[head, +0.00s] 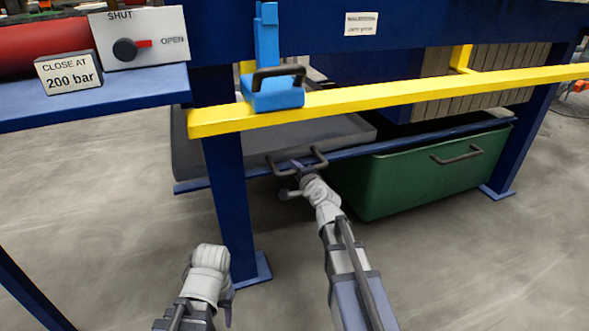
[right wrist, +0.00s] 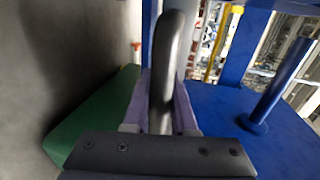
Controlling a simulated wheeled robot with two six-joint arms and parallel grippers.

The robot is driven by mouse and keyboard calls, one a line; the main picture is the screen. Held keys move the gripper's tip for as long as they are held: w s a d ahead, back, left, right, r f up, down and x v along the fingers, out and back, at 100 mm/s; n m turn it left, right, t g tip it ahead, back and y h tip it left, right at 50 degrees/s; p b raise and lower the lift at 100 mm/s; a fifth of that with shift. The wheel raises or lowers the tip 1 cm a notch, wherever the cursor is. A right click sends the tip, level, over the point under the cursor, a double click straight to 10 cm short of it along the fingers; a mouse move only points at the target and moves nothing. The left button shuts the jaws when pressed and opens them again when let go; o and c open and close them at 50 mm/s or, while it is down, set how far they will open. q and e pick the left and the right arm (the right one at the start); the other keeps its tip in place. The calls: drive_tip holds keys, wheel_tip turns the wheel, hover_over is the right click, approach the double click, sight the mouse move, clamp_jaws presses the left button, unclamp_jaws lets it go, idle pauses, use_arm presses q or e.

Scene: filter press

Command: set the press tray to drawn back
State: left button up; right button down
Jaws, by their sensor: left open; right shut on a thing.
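The press tray (head: 225,148) is a shallow grey tray low under the blue press frame. A dark bar handle (head: 319,155) stands out at its blue front edge. My right gripper (head: 297,168) is at this handle and shut on it. In the right wrist view the dark handle bar (right wrist: 172,55) runs between the two pale purple fingers (right wrist: 159,110). My left gripper (head: 228,300) is low at the front, left of the right arm and well away from the tray. It is open; its fingers are mostly hidden behind its wrist.
A green bin (head: 420,170) with a handle stands under the press, right of the tray. A yellow rail (head: 400,100) with a blue slider (head: 273,93) crosses above. A blue leg (head: 230,205) stands left of my right arm. A shut/open knob panel (head: 140,38) is upper left. The front floor is free.

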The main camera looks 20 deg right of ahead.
drive_tip(key=shift+a, duration=0.3)
drive_tip(key=c, duration=0.7)
unclamp_jaws()
drive_tip(key=shift+c, duration=0.2)
drive_tip(key=p+v, duration=0.1)
drive_tip(key=v, duration=0.6)
drive_tip(key=shift+s, duration=0.4)
drive_tip(key=shift+d, duration=0.15)
